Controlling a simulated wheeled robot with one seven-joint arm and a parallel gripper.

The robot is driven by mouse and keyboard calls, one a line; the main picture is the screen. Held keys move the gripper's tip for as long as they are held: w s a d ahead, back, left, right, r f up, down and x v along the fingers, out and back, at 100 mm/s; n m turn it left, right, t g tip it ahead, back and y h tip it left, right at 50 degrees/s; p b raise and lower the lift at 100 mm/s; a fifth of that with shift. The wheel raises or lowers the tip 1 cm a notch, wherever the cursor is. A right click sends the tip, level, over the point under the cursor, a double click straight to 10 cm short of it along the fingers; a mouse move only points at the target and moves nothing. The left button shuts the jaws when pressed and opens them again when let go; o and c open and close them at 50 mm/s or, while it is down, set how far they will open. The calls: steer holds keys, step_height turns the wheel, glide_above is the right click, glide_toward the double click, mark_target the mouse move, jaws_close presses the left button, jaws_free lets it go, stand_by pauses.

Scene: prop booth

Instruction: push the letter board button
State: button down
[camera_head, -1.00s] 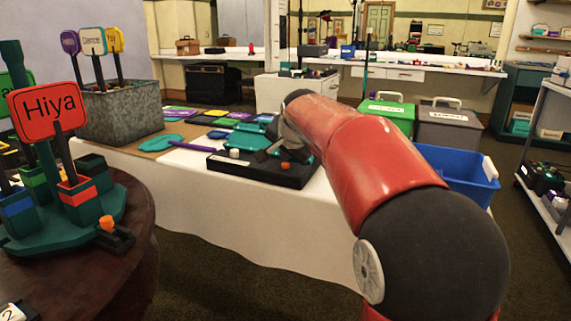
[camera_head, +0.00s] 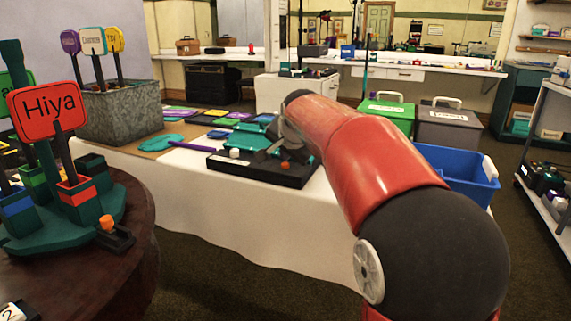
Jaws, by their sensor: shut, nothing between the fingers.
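A low black board (camera_head: 258,172) with teal parts lies on the white-clothed table. A white button (camera_head: 235,153) is near its left front and an orange button (camera_head: 286,165) is on its front edge toward the right. My gripper (camera_head: 275,146) is over the board's right half, behind the orange button. It is shut and holds nothing that I can see. My red arm reaches in from the lower right and hides the board's right back part. I cannot tell whether the fingertips touch the board. No letters on it are readable.
A round dark table (camera_head: 140,235) at left bears a sign reading "Hiya" (camera_head: 46,107) and a small block with an orange button (camera_head: 107,224). A metal planter (camera_head: 120,108) stands left on the white-clothed table (camera_head: 225,205). A blue bin (camera_head: 455,175) and green case (camera_head: 388,115) are right.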

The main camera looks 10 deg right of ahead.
steer(key=shift+f, duration=0.4)
steer(key=shift+r, duration=0.5)
step_height(320, 180, up, 6)
steer(key=p, duration=0.5)
stand_by(0.4)
